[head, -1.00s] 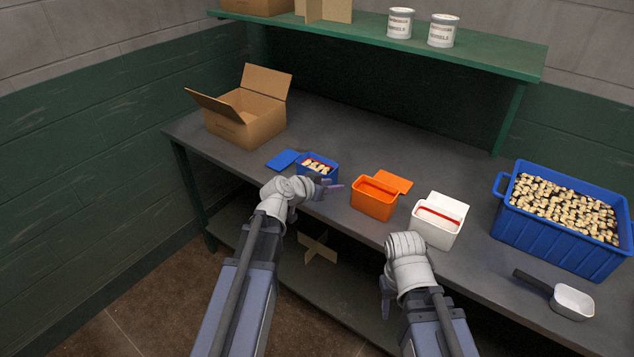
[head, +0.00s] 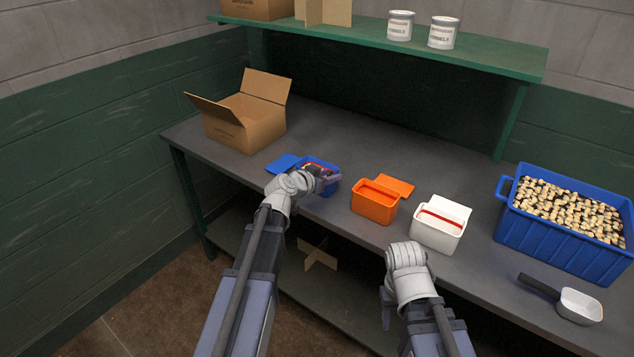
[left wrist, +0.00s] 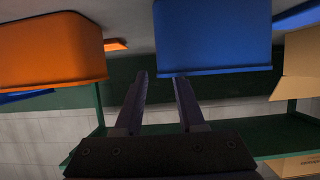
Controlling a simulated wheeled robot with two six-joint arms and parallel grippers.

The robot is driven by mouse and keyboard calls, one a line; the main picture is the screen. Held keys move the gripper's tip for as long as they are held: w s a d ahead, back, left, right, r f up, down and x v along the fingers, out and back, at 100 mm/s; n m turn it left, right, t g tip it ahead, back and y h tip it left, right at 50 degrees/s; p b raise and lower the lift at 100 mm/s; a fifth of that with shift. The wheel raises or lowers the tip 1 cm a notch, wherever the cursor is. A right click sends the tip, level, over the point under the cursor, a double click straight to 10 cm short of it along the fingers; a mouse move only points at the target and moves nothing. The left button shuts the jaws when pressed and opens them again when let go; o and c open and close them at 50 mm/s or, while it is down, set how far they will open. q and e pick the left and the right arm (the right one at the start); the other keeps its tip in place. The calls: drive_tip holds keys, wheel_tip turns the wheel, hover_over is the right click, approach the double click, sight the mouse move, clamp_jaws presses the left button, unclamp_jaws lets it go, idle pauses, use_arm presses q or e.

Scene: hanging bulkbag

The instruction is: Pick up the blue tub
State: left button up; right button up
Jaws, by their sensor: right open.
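The blue tub (head: 333,188) stands upright on the grey workbench with its blue lid (head: 283,163) folded open to the left and pale pieces inside. My left gripper (head: 328,178) is at the tub's near right side, partly covering it. In the left wrist view, the tub (left wrist: 212,40) fills the upper middle, and the two dark fingers of my left gripper (left wrist: 161,77) are apart, one tip by the tub's side edge and one overlapping its lower edge. I cannot tell whether they touch it. My right gripper (head: 386,305) is open and empty in front of the bench edge.
An orange tub (head: 373,206) and a white tub (head: 437,235) stand open to the right. A large blue crate (head: 560,240) of pale pieces and a white scoop (head: 579,305) are at far right. An open cardboard box (head: 245,128) stands behind left. A green shelf (head: 370,28) is above.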

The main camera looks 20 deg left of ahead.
use_arm(q)
drive_tip(key=x, duration=0.3)
drive_tip(key=shift+b, duration=0.35)
drive_tip(key=shift+s, duration=0.1)
clamp_jaws()
idle(0.9)
